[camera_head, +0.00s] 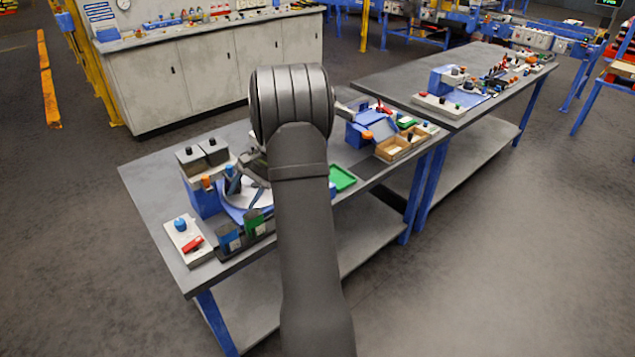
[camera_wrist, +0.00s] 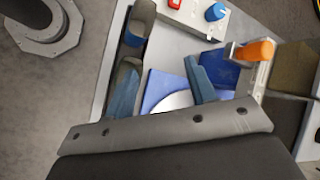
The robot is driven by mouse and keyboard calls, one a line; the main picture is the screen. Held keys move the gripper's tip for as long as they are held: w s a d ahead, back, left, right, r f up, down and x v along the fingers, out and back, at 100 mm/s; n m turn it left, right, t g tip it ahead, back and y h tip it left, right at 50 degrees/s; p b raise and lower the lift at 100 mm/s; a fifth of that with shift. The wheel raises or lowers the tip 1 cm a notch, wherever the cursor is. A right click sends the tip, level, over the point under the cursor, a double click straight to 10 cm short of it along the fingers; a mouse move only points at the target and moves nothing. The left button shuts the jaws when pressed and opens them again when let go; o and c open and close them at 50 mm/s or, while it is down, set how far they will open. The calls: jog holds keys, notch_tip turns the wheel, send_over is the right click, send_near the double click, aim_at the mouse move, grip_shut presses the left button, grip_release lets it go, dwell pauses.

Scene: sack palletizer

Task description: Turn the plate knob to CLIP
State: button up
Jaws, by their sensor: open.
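A blue knob (camera_head: 181,224) sits on a white plate (camera_head: 177,242) at the left front of the near table, behind a red switch (camera_head: 194,244). In the wrist view the blue knob (camera_wrist: 215,11) is at the top, beside the red switch (camera_wrist: 174,3). No CLIP marking is readable, and I cannot tell for sure that this is the plate knob. My gripper (camera_head: 246,192) is partly hidden by my arm, above a blue and white round fixture (camera_head: 237,213). In the wrist view my gripper (camera_wrist: 162,82) is open and empty, its fingers apart, away from the blue knob.
An orange knob (camera_head: 206,181) is on a blue unit (camera_head: 204,199) behind the fixture. Two dark bins (camera_head: 230,238) with blue and green fronts stand close to the white plate. A green tray (camera_head: 342,178) lies right of my arm. Bare tabletop (camera_head: 150,185) shows at the left.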

jog(key=w+d+m+t+y, duration=0.35)
jog(key=d+m+y, duration=0.4)
jog(key=d, duration=0.45)
jog(key=s+d+f+m+t+h, duration=0.1)
jog(key=d+f+m+t, duration=0.3)
jog(key=d+m+t, duration=0.4)
jog(key=d+f+m+t+h, duration=0.1)
jog(key=d+f+m+t, duration=0.2)
jog(key=d+m+t, duration=0.55)
jog(key=w+a, duration=0.3)
jog(key=w, duration=0.1)
jog(key=w+a+m+g, duration=0.1)
jog(key=w+a, duration=0.2)
jog(key=w, duration=0.1)
jog(key=w+a+m+g, duration=0.1)
jog(key=w+a, duration=0.2)
jog(key=w, duration=0.1)
jog(key=shift+w+a, duration=0.4)
jog(key=c, duration=1)
